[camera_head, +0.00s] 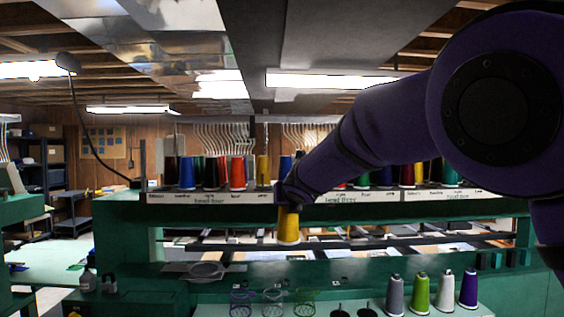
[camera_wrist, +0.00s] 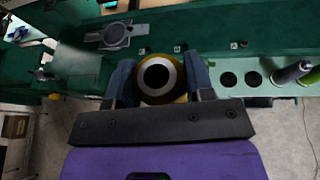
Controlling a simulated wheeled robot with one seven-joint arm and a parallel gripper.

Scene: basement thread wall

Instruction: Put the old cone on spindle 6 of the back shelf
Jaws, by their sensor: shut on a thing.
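My gripper (camera_wrist: 160,82) is shut on a yellow thread cone (camera_head: 288,226), which hangs below it in the head view. The cone's round top with a dark centre (camera_wrist: 158,76) shows between the two fingers in the wrist view. The held cone is in front of the green machine frame, below the back shelf (camera_head: 210,197). The shelf carries a row of colored cones, with red (camera_head: 237,172), blue (camera_head: 187,172) and yellow (camera_head: 263,168) ones left of my arm. My arm covers the middle of the shelf. I cannot tell which place is spindle 6.
Grey (camera_head: 394,294), green (camera_head: 421,292), white (camera_head: 445,291) and purple (camera_head: 468,289) cones stand on the green front table at right. Dark round holders (camera_head: 367,312) are left of them.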

